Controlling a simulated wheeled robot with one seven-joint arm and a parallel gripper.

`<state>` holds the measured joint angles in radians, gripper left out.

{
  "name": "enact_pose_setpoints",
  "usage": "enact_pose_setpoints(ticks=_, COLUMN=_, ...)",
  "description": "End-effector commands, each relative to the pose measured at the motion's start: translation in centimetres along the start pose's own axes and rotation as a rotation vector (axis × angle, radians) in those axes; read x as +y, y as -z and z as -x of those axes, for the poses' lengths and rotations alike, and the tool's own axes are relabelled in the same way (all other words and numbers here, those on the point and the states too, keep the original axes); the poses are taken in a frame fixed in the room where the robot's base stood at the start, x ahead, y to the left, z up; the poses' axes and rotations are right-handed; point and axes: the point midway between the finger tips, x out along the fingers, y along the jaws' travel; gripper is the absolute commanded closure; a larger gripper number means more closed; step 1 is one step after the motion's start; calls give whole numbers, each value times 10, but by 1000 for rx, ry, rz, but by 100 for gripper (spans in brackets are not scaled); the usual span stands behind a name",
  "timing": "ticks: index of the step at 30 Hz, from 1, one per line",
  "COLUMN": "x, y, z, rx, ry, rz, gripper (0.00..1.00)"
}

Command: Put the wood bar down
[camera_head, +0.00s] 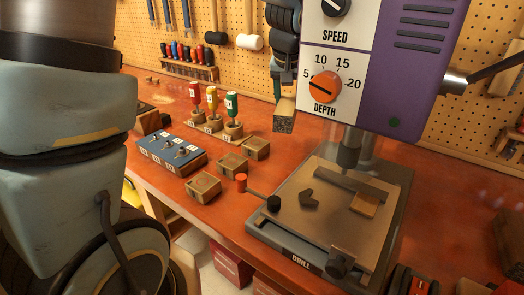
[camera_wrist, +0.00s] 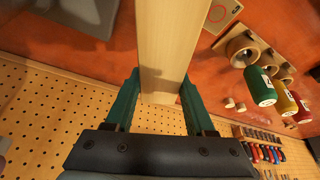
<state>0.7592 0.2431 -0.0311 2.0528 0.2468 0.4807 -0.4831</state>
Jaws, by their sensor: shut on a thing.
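The wood bar (camera_head: 286,108) is pale, with a darker speckled end face toward the head camera. It is held above the orange workbench (camera_head: 262,178), just left of the drill press head. In the wrist view the bar (camera_wrist: 168,40) runs from between the green fingers to the top edge. My gripper (camera_head: 284,82) points down and is shut on the bar; in the wrist view its fingers (camera_wrist: 160,98) are on both sides of it. The drill head's edge stands close beside my gripper in the head view. The bar's far end is cut off in the wrist view.
The drill press (camera_head: 398,60) has a base plate (camera_head: 325,225) bearing a fence and small pieces. Several wooden blocks (camera_head: 204,185), a blue switch box (camera_head: 172,153) and red, yellow and green bottles (camera_head: 213,102) stand left. Pegboard (camera_head: 240,20) with tools lies behind.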

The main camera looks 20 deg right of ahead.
Motion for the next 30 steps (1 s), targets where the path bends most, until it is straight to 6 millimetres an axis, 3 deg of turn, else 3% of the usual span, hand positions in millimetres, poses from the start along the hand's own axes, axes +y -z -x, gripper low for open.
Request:
enact_pose_setpoints(ticks=24, x=0, y=-40, z=-97, rx=-3, ry=0, rz=-2, gripper=100)
enact_pose_setpoints(ticks=30, x=0, y=-44, z=-106, rx=1, ry=0, rz=-1, gripper=100)
